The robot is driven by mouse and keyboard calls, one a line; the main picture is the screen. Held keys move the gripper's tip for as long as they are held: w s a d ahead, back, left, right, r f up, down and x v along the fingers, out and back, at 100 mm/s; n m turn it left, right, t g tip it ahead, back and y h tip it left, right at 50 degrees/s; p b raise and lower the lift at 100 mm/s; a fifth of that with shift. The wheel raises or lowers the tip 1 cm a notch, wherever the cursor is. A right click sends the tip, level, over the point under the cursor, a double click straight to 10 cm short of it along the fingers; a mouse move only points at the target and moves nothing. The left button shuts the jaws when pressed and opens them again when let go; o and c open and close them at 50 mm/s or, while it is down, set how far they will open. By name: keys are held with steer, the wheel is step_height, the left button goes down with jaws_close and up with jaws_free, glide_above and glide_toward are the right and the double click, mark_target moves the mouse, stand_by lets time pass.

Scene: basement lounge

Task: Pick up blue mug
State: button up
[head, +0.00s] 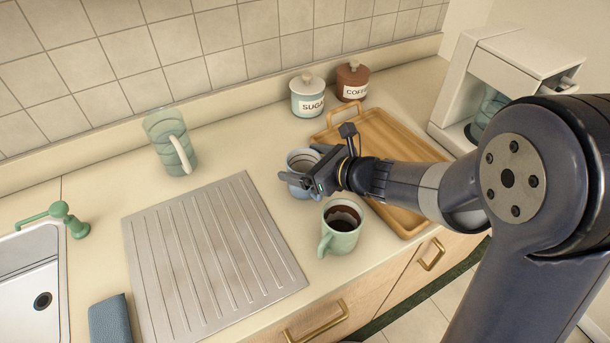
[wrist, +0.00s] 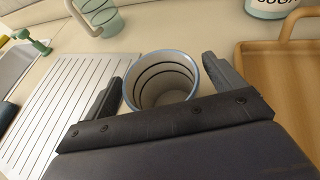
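The blue mug (head: 299,157) stands on the counter, partly hidden by my gripper (head: 304,168) in the head view. In the wrist view the mug (wrist: 161,82) shows a blue rim and a pale inside with dark rings, and it looks empty. My gripper (wrist: 162,74) is open, with one finger on each side of the mug. The left finger is close to the rim and the right finger is near the other side. I cannot tell whether either finger touches it. The mug's lower part is hidden by the gripper body in the wrist view.
A green mug (head: 341,228) with dark contents stands just in front. A wooden tray (head: 392,138) is at right, a ribbed drainboard (head: 210,255) at left.

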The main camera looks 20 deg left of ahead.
steer(key=c, duration=1)
steer(key=shift+c, duration=0.4)
steer(key=shift+r, duration=0.1)
